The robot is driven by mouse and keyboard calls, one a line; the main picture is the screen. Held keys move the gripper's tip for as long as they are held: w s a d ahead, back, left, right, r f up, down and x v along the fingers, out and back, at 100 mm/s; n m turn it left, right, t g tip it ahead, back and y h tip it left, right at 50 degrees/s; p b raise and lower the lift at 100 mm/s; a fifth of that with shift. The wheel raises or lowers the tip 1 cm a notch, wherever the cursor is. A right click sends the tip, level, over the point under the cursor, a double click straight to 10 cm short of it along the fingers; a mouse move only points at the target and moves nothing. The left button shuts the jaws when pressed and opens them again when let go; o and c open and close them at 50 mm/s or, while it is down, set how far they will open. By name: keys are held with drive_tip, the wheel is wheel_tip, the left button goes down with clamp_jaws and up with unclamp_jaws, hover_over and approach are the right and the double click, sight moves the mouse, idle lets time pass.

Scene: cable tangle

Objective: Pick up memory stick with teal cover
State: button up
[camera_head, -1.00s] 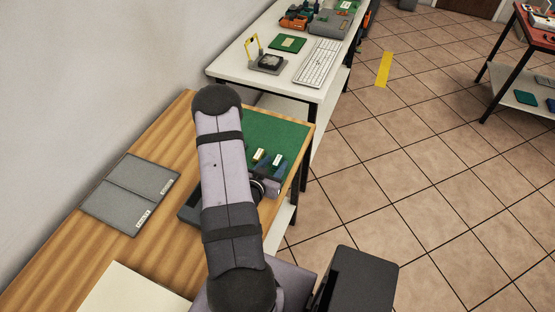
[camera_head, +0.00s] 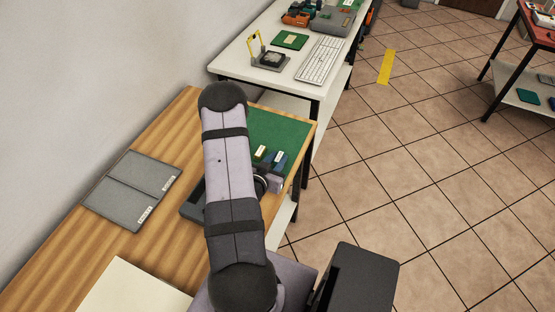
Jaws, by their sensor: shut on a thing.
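On the green mat (camera_head: 285,128) two small sticks with pale labels show just right of my arm. One is dark green (camera_head: 261,152); the other is blue-teal (camera_head: 280,159), a little to its right. My gripper (camera_head: 272,170) is low over the near part of the mat, at the blue-teal stick, and is shut on a small piece that looks like this stick. My own arm hides most of the jaws, so the grip itself does not show clearly.
A dark tray (camera_head: 190,206) lies partly behind my arm. Grey folders (camera_head: 132,189) and a pale sheet (camera_head: 132,290) lie on the wooden table (camera_head: 180,150). A white bench (camera_head: 300,85) with a keyboard (camera_head: 320,60) stands beyond. The table's right edge is close to my gripper.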

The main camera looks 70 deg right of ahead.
sight(276, 161)
wheel_tip(276, 161, up, 10)
drive_tip(key=shift+b, duration=0.45)
drive_tip(key=shift+w, duration=0.1)
